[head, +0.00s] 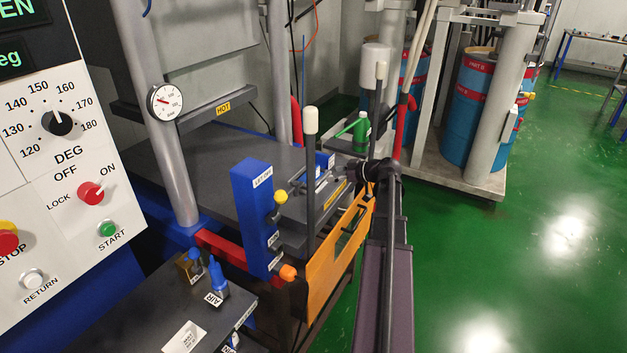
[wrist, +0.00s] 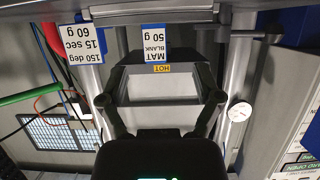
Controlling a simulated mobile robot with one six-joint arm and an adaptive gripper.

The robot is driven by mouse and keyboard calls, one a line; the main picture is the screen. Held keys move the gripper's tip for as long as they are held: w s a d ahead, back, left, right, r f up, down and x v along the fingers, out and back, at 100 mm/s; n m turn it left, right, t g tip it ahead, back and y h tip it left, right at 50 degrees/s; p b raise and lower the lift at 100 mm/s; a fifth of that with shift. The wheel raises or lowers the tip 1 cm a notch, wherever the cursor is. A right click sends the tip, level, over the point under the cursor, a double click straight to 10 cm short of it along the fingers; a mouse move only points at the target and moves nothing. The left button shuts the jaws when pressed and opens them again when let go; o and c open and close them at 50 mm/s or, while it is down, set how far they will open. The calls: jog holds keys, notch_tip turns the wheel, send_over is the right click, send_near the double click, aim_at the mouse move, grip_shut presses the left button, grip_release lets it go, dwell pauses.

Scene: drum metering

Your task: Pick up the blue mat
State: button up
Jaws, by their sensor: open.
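I cannot make out a blue mat for certain in either view. In the wrist view, a blue-and-white card (wrist: 154,43) reads "MAT BLANK 50 g" and stands at the top middle, beyond my fingers. My gripper (wrist: 160,98) shows there with its two dark fingers spread wide and nothing between them. In the head view, the dark end of my arm (head: 379,170) is beside the right end of the press bench. Small blue items (head: 325,160) sit on the bench just left of it, too small to identify.
A blue post (head: 254,215) and an orange plate (head: 333,265) stand in front of the press bed (head: 235,165), labelled hot. A green bottle (head: 361,132) stands behind my arm. Blue drums (head: 468,115) stand at the back right. The green floor at right is clear.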

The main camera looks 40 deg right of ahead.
aim_at(318, 174)
jog(key=shift+x, duration=1.25)
jog(key=shift+w, duration=0.1)
jog(key=b+x, duration=0.1)
jog(key=x, duration=0.1)
jog(key=b+x, duration=0.1)
jog(key=x, duration=0.1)
jog(key=shift+w+d, duration=0.1)
jog(key=shift+d, duration=0.3)
jog(key=shift+w+a+f, duration=0.2)
jog(key=shift+w+a, duration=0.05)
jog(key=shift+w, duration=0.25)
jog(key=shift+c, duration=0.2)
grip_shut()
